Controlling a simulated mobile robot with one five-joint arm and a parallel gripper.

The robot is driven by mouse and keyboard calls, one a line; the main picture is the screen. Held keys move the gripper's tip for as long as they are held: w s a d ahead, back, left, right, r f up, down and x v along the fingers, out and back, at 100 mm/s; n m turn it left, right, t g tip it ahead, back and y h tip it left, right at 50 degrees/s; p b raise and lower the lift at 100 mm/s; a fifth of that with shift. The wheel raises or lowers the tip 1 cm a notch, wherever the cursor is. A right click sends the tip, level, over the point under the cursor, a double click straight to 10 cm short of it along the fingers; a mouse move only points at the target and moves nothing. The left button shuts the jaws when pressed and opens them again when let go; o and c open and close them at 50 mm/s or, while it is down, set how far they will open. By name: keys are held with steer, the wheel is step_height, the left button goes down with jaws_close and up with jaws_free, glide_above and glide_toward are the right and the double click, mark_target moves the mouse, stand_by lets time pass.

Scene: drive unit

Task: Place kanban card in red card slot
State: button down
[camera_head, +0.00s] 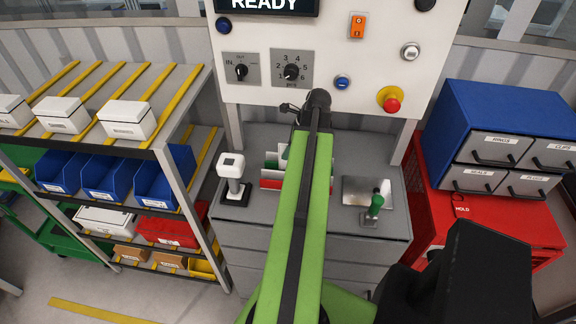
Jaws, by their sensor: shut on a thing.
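My green arm reaches away from me across the middle of the camera view. My gripper (293,109) is at its far dark end, above the back of the grey workbench; its fingers are mostly hidden by the arm. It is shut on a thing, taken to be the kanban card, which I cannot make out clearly. The card holder (270,171) stands on the bench below, left of the arm, with white and green parts above a red front strip (270,185). The arm covers its right side, so I cannot tell whether anything held touches it.
A white-topped device (231,168) stands left of the holder. A green-handled lever (375,204) stands right, by a metal plate (362,191). A control panel (330,60) with knobs and a red button rises behind.

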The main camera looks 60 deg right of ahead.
steer(key=shift+w, duration=0.2)
step_height(320, 180, down, 5)
steer(key=b, duration=0.4)
steer(key=shift+r, duration=0.2)
steer(key=c, duration=1.8)
jaws_free()
steer(key=shift+r, duration=0.1)
steer(key=shift+c, duration=0.2)
steer(key=shift+r, duration=0.1)
